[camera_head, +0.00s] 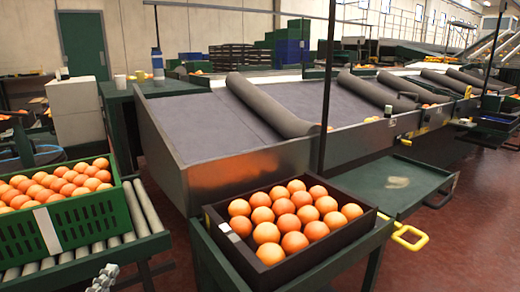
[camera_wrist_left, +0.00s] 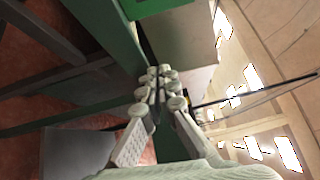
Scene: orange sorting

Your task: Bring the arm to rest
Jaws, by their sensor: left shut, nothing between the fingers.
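My left gripper (camera_head: 104,277) shows at the bottom left edge of the head view, below the roller conveyor, with only its grey fingers in the picture. In the left wrist view, my left gripper (camera_wrist_left: 160,88) has its fingers together, shut and empty. No orange is near the fingers in that view. My right gripper is in neither view.
A black crate of oranges (camera_head: 223,240) stands on a green stand in front of the sorting table (camera_head: 200,128). A green crate of oranges (camera_head: 98,218) stands on the roller conveyor (camera_head: 145,210) at left. Red floor is open at the right.

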